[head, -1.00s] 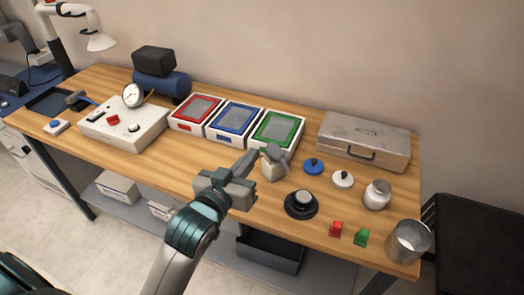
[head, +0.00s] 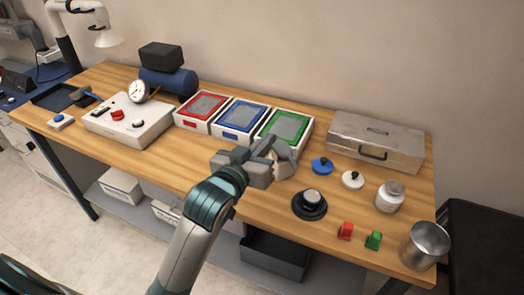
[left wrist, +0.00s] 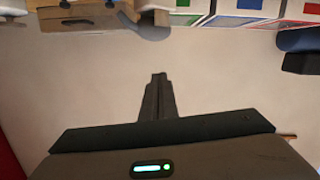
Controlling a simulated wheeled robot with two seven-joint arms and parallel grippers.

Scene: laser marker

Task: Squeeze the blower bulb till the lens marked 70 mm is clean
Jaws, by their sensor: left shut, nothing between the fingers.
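My left gripper (head: 262,152) is over the bench's middle, in front of the green-framed tray (head: 286,130). Its fingers look closed with nothing between them, and in the left wrist view the shut fingers (left wrist: 158,80) point at bare wall. A small cream and grey item (head: 285,163) stands right by the fingers, partly hidden; I cannot tell if they touch. A black round piece on a wide black base (head: 310,202) stands to the right. No 70 mm marking is readable, and I cannot say for sure which item is the blower bulb or the lens. My right gripper is not in view.
Red (head: 205,108) and blue (head: 239,118) trays stand left of the green one. A metal case (head: 376,145), blue lid (head: 322,166), white lid (head: 353,180), jar (head: 389,197), red block (head: 345,231), green block (head: 373,240) and metal cup (head: 424,246) are at right.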

